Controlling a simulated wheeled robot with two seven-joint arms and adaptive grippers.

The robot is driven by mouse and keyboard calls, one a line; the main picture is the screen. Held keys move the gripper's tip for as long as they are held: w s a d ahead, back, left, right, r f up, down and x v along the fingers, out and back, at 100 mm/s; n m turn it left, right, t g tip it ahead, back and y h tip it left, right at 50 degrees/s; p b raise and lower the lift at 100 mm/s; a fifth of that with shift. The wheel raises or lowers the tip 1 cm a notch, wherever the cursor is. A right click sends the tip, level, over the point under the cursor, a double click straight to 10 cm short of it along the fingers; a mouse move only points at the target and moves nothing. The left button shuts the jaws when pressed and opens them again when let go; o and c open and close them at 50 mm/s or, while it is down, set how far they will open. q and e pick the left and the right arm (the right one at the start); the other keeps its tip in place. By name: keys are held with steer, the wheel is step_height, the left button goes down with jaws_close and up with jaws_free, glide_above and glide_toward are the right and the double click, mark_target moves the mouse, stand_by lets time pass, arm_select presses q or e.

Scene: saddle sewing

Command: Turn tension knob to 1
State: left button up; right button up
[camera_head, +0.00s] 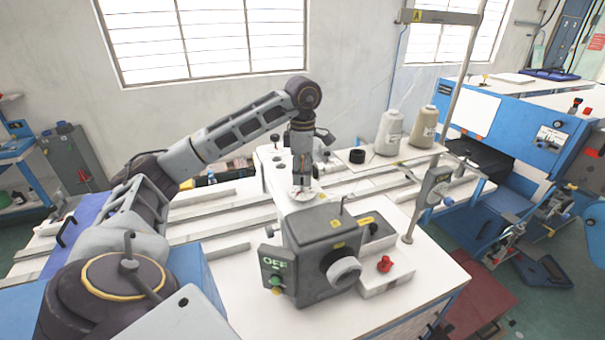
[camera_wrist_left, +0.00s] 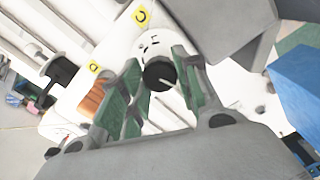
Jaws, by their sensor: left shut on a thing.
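The tension knob (camera_wrist_left: 158,74) shows in the left wrist view as a black round knob with a pale line on it. It sits on a white dial (camera_wrist_left: 150,43) with dark marks, whose numbers are too small to read. My left gripper (camera_wrist_left: 160,84) has its green-padded fingers on either side of the knob and is shut on it. In the head view my left gripper (camera_head: 303,184) points straight down onto the white dial (camera_head: 307,196) behind the grey machine head (camera_head: 325,232); the knob is largely hidden there. My right gripper is not in view.
The grey machine head stands close in front of the gripper, with a green OFF panel (camera_head: 273,268). A red knob (camera_head: 385,264) is at its right. Two thread cones (camera_head: 389,135) (camera_head: 424,128) and a metal pole (camera_head: 440,120) stand to the right. Yellow C (camera_wrist_left: 141,16) and D (camera_wrist_left: 94,67) labels lie near the dial.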

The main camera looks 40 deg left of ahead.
mark_target(302, 176)
arm_select(q)
steer(key=shift+n, duration=1)
steer(key=o, duration=1.1)
steer(key=shift+c, duration=0.2)
steer(key=shift+r, duration=0.15)
step_height(302, 176, up, 12)
steer(key=shift+f, duration=0.25)
stand_by(1.4)
stand_by(1.0)
